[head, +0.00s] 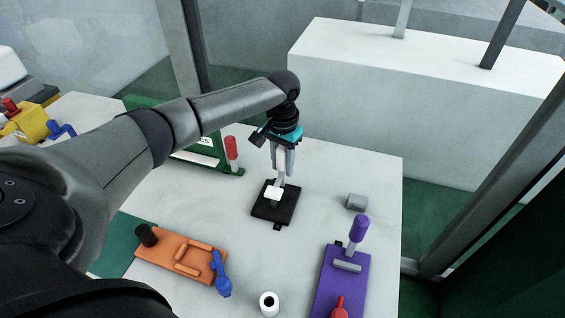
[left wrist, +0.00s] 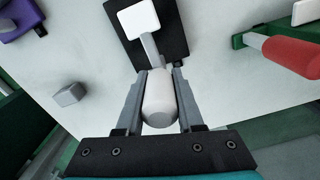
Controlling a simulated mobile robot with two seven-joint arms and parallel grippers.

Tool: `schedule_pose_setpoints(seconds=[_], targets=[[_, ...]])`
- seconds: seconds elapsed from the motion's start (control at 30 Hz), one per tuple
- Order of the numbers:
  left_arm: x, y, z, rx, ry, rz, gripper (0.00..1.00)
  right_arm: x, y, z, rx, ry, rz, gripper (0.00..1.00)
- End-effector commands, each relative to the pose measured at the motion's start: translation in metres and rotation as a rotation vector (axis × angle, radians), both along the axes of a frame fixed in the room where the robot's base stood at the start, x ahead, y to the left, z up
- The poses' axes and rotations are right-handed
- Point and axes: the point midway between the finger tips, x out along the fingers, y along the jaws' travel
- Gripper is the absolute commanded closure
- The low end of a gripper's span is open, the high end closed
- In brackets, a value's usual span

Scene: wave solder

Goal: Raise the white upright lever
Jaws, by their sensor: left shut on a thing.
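The white lever (left wrist: 160,99) is between the fingers of my left gripper (left wrist: 158,90) in the left wrist view. The gripper is shut on its rounded handle. The lever belongs to a small black base (head: 265,211) on the grey table, with a white square part (head: 273,192) on it. In the head view my left gripper (head: 282,172) points down over the far side of this base, and its fingers largely hide the handle. The lever's exact tilt is hard to tell. My right gripper is not in view.
A green fixture with a red handle (head: 232,152) stands left of the gripper. A grey block (head: 357,202) and a purple fixture (head: 340,282) are to the right. An orange fixture (head: 172,252) with a blue lever (head: 221,276) and a white cylinder (head: 268,303) are nearer.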

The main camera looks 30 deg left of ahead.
Motion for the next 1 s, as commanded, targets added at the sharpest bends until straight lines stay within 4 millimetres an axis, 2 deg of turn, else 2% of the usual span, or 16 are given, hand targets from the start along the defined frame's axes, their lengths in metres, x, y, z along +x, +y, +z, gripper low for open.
schedule_pose_setpoints(seconds=[0.03, 0.13, 1.0], targets=[[0.0001, 0.0002, 0.0003, 0.000, 0.000, 0.000, 0.90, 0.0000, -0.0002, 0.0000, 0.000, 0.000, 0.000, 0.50], [0.0001, 0.0002, 0.0003, 0.001, 0.000, 0.000, 1.00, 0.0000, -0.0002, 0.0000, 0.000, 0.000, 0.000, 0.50], [0.0004, 0.0006, 0.0007, 0.001, -0.001, 0.001, 1.00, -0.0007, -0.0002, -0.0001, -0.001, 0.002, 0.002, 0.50]])
